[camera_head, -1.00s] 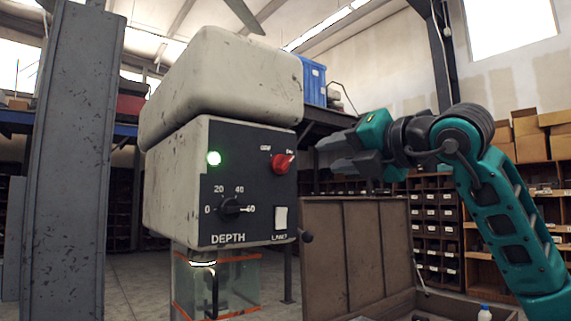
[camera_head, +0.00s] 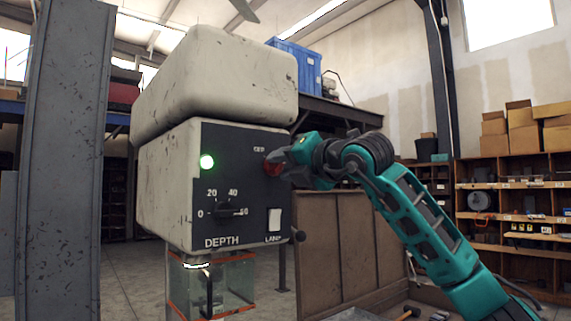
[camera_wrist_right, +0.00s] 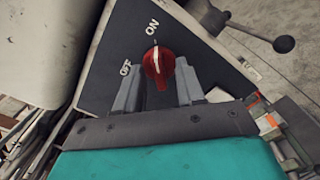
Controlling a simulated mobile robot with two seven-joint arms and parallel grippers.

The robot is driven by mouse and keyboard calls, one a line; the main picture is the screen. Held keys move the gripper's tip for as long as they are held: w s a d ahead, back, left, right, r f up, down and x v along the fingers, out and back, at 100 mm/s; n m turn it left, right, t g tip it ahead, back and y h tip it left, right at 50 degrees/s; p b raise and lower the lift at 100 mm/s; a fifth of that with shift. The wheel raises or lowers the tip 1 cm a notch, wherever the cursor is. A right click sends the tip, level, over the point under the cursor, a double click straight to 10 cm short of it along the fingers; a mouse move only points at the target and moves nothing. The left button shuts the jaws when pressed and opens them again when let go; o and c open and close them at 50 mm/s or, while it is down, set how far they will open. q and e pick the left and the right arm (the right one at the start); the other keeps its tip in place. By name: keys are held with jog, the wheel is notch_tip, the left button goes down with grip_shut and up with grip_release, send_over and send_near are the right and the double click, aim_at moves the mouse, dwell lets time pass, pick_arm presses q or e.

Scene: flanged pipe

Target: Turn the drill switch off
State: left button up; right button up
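The drill's red rotary switch (camera_head: 272,167) is on the dark control panel (camera_head: 240,195) of the white drill head. In the right wrist view the switch (camera_wrist_right: 158,68) has its pale pointer mark towards the ON label. The OFF label is to its left there. My right gripper (camera_head: 282,163) is at the switch and partly hides it in the head view. In the wrist view the right gripper's fingers (camera_wrist_right: 157,92) are apart, one on either side of the knob, with gaps visible. The green lamp (camera_head: 207,162) is lit. My left gripper is not in view.
The depth dial (camera_head: 231,211) and the white lamp switch (camera_head: 274,219) are lower on the same panel. A lever with a dark ball (camera_head: 299,236) sticks out at the lower right. A grey column (camera_head: 62,160) stands left. Brown panels (camera_head: 345,245) stand behind my right arm.

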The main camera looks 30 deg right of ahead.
jog(key=shift+c, duration=0.2)
grip_shut()
jog(key=shift+n, duration=0.4)
jog(key=n, duration=0.3)
jog(key=shift+n, duration=0.3)
jog(key=n, duration=0.4)
jog(key=shift+n, duration=0.3)
jog(key=n+p, duration=0.1)
jog(key=n, duration=0.3)
jog(key=shift+n, duration=2.5)
